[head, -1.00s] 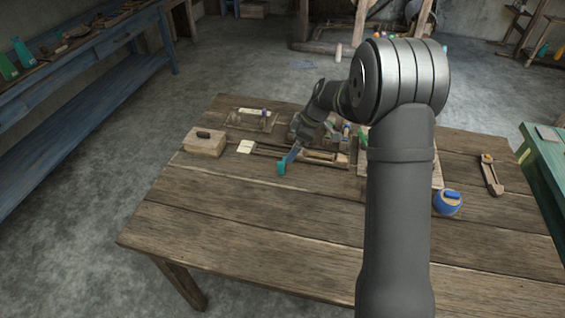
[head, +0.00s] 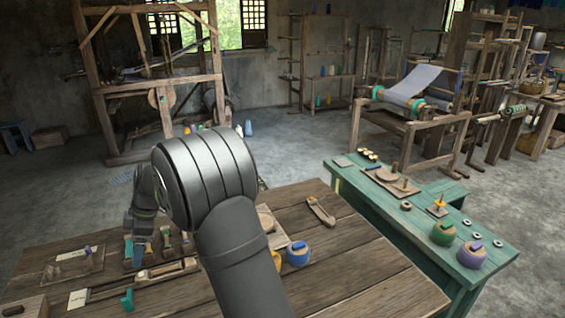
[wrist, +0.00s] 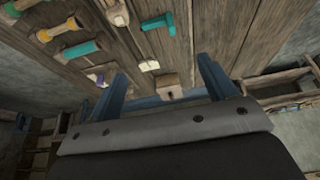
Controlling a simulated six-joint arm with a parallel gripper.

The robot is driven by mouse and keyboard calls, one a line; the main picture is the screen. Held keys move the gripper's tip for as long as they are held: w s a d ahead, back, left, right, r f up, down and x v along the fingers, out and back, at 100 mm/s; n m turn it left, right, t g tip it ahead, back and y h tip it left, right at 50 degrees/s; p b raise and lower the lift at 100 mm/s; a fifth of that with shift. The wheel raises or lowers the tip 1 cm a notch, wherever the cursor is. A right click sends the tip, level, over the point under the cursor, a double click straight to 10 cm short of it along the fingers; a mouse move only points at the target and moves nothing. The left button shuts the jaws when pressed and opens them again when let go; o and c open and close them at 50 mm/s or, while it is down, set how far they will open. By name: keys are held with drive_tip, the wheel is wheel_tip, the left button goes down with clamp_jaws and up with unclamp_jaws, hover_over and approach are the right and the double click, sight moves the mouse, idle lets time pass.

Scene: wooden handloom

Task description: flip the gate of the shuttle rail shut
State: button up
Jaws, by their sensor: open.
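The shuttle rail (head: 108,291) lies along the near left part of the wooden table in the head view, with a pale label at its left end. A small teal piece (head: 127,299), which looks like the gate's tab, stands at its near side; its exact angle is hard to tell. My gripper (head: 139,257) is beyond the rail, above the table and apart from the teal piece. In the wrist view my gripper (wrist: 163,85) has its two blue fingers wide apart with nothing held. I cannot pick out the gate for certain in the wrist view.
A wooden block (head: 25,306) sits at the table's near left corner. Spools (head: 167,243) stand beyond the rail. A blue-lidded pot (head: 298,254) and a wooden shuttle (head: 321,211) lie to the right of my arm. A green bench (head: 420,215) stands to the right.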

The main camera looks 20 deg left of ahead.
drive_tip(key=c, duration=1.1)
drive_tip(key=shift+s+d+f+n, duration=0.1)
drive_tip(key=shift+s+f+n, duration=0.1)
drive_tip(key=shift+s+n, duration=0.15)
drive_tip(key=c, duration=0.3)
drive_tip(key=s+f+n+t, duration=0.1)
drive_tip(key=s+n, duration=0.1)
drive_tip(key=s+d+f+n+t+h, duration=0.1)
drive_tip(key=s+n, duration=0.1)
drive_tip(key=s+d+f+n+t, duration=0.1)
drive_tip(key=s+n, duration=0.1)
drive_tip(key=n, duration=0.1)
drive_tip(key=shift+s+f, duration=0.3)
drive_tip(key=shift+f, duration=0.05)
clamp_jaws()
drive_tip(key=s+d+f+n+t+y, duration=0.1)
drive_tip(key=s+n+t, duration=0.2)
drive_tip(key=s+n, duration=0.4)
drive_tip(key=shift+s+d+f+n, duration=0.3)
drive_tip(key=shift+n, duration=1.35)
